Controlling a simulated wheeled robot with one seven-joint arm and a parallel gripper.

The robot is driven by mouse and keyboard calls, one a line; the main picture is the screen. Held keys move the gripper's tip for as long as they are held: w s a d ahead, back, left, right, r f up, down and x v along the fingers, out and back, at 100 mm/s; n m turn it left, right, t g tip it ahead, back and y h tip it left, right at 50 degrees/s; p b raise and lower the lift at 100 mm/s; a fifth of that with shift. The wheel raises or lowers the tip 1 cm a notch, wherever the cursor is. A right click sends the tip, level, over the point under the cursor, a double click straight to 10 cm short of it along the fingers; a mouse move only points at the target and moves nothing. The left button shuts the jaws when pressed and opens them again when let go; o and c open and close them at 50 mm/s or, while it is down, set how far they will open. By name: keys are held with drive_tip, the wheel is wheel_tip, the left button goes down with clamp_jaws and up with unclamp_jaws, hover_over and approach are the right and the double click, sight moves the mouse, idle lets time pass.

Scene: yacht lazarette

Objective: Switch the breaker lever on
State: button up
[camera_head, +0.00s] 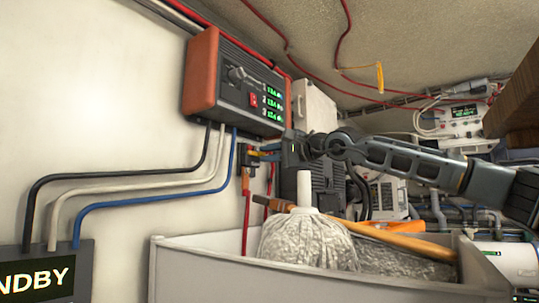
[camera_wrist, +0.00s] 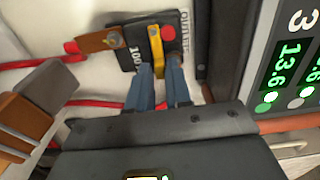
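The breaker (camera_wrist: 133,49) is a black block marked "100" with a red button, set on the pale wall in the wrist view. Its yellow lever (camera_wrist: 157,42) runs down its face, its lower end between my fingers. My gripper (camera_wrist: 160,72) has its two blue-grey fingers close together, one on each side of the lever, with little gap beside it. They look shut on it. In the head view my gripper (camera_head: 266,152) reaches left to the wall, below the red-ended panel, and hides much of the breaker.
A black panel with red ends (camera_head: 242,87) and green readouts is just above my gripper. A copper terminal (camera_wrist: 103,40) and red cables are beside the breaker. Below my arm, a white bin (camera_head: 190,268) holds a mop (camera_head: 305,240) and a wooden handle.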

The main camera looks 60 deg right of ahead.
drive_tip(key=o, duration=0.3)
drive_tip(key=shift+s+a+b, duration=0.15)
drive_tip(key=shift+s+b, duration=0.2)
drive_tip(key=shift+s, duration=1.6)
drive_tip(key=shift+s+a+b, duration=0.1)
drive_tip(key=shift+s+b, duration=0.2)
drive_tip(key=shift+s, duration=1.65)
